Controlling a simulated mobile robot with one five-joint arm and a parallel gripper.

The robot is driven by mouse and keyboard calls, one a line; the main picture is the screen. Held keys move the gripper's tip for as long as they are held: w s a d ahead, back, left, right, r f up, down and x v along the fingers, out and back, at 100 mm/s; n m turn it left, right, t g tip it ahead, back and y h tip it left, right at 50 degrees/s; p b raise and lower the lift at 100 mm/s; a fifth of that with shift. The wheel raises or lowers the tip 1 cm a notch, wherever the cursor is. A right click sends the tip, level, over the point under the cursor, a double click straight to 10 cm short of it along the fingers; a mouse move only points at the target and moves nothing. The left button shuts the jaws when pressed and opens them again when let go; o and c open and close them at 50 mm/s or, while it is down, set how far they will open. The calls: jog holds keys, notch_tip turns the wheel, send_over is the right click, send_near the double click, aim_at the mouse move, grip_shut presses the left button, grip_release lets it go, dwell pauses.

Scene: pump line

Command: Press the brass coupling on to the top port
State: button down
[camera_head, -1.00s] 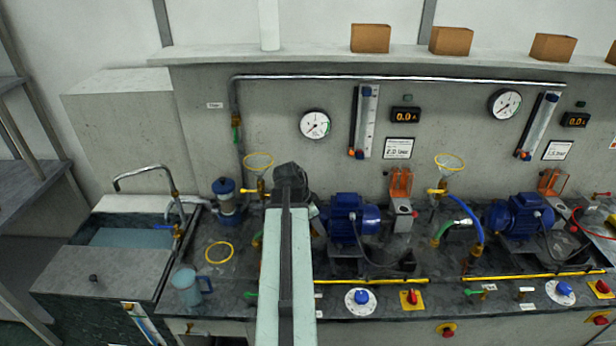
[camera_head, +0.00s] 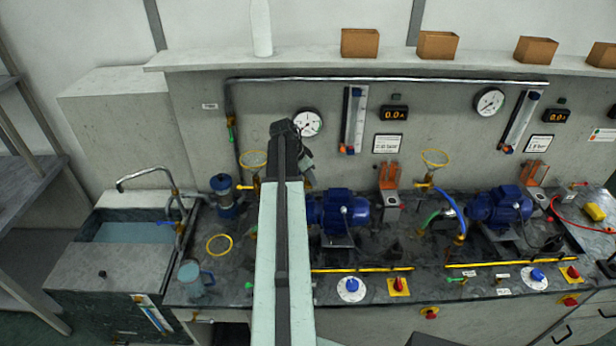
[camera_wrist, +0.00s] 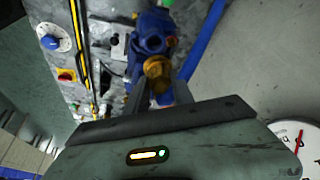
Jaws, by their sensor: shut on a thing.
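My gripper (camera_wrist: 157,88) is shut on the brass coupling (camera_wrist: 157,70) in the wrist view. The coupling sits between the fingers, with blue parts of a pump (camera_wrist: 152,32) beyond it. A blue strip, perhaps a hose (camera_wrist: 206,40), runs beside the fingers. In the head view my arm hides the gripper's fingers and the coupling. The dark end of my arm is in front of the back wall, left of the left blue pump (camera_head: 338,208). I cannot make out the top port, nor whether the coupling touches anything.
A round gauge (camera_head: 308,122) is close to the right of my arm's end. A yellow ring (camera_head: 219,244) and a blue jug (camera_head: 195,279) are on the bench to the left, near the sink (camera_head: 125,232). A second blue pump (camera_head: 500,207) stands to the right.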

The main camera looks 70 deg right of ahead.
jog(key=shift+f+b, duration=2.55)
jog(key=shift+f, duration=0.25)
jog(key=shift+f+b, duration=0.45)
jog(key=c, duration=1)
grip_release()
jog(key=shift+r, duration=0.1)
jog(key=p+v, duration=0.5)
jog(key=v, duration=0.1)
jog(key=shift+w+p, duration=0.1)
jog(key=shift+p, duration=0.2)
jog(key=p, duration=0.7)
send_near(306, 186)
jog(key=shift+w+d+r, duration=0.15)
jog(key=shift+w+d, duration=0.05)
jog(key=shift+d, duration=0.1)
